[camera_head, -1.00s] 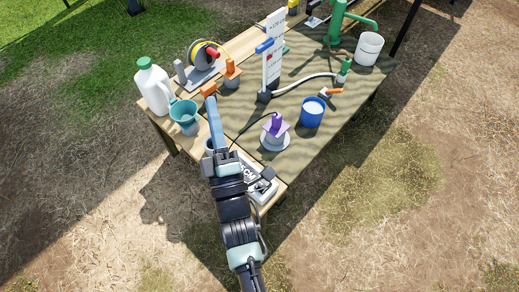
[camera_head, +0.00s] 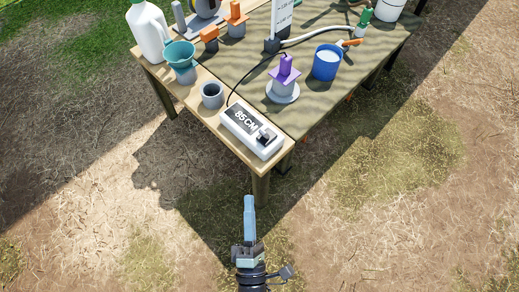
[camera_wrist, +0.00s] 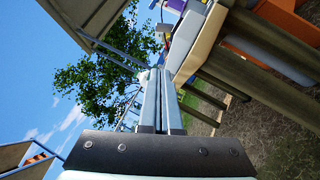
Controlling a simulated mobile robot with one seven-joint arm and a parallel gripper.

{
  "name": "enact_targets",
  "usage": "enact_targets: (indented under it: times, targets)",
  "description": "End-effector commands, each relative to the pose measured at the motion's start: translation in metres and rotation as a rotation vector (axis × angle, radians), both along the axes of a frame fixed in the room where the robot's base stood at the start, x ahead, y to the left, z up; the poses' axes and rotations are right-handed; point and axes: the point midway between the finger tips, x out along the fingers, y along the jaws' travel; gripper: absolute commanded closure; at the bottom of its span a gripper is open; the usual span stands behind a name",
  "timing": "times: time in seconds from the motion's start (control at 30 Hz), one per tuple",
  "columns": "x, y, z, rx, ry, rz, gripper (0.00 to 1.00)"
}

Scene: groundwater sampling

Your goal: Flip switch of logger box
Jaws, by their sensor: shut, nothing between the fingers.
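The logger box (camera_head: 264,151) is white and lies at the near corner of the table. Its dark display (camera_head: 244,121) reads 85 CM. A black switch (camera_head: 266,135) sits on its right end; I cannot tell its position for sure. A thin black cable leaves the box at the back. My gripper (camera_head: 249,198) has long blue fingers, which are shut and empty. It appears in front of the table's near corner, apart from the box. In the wrist view the shut fingers (camera_wrist: 161,75) point past the table's edge.
A grey cup (camera_head: 212,97) stands left of the box, with a teal funnel (camera_head: 180,53) behind it. A purple-topped piece (camera_head: 285,72) on a white disc and a blue cup (camera_head: 327,63) stand behind. Dry ground in front is clear.

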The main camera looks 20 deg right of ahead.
Motion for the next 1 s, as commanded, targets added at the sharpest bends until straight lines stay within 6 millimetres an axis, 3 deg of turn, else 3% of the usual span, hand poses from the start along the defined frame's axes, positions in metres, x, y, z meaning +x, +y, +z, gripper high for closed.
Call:
enact_targets:
  times: [0.27, 0.77, 1.0]
  targets:
    - [0.007, -0.003, 0.003, -0.001, -0.004, 0.001, 1.00]
    - [0.092, -0.038, 0.029, -0.001, -0.006, 0.002, 1.00]
    - [0.100, -0.065, 0.043, 0.000, -0.003, 0.001, 1.00]
